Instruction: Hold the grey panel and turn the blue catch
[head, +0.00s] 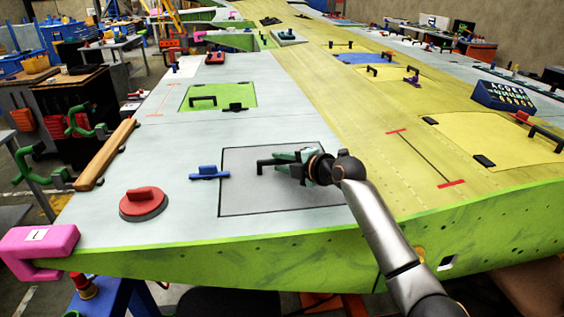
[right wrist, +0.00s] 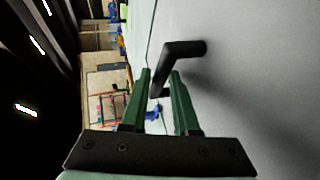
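The grey panel (head: 250,198) is a dark-outlined rectangle in the pale wing skin, in the head view. A black bar handle (head: 264,166) stands on it and also shows in the right wrist view (right wrist: 183,49). The blue catch (head: 207,173) sits at the panel's left edge, its bar lying roughly left to right. My right gripper (head: 290,160) is over the panel at the handle. In the right wrist view its green fingers (right wrist: 160,72) are apart, with part of the handle between them and gaps showing beside it. My left gripper is out of view.
A red round knob piece (head: 143,203) lies left of the panel. A wooden bar (head: 106,154) and a pink clamp (head: 40,247) are at the wing's left edge. A green panel (head: 232,95) with black handles lies farther back. The skin around the blue catch is clear.

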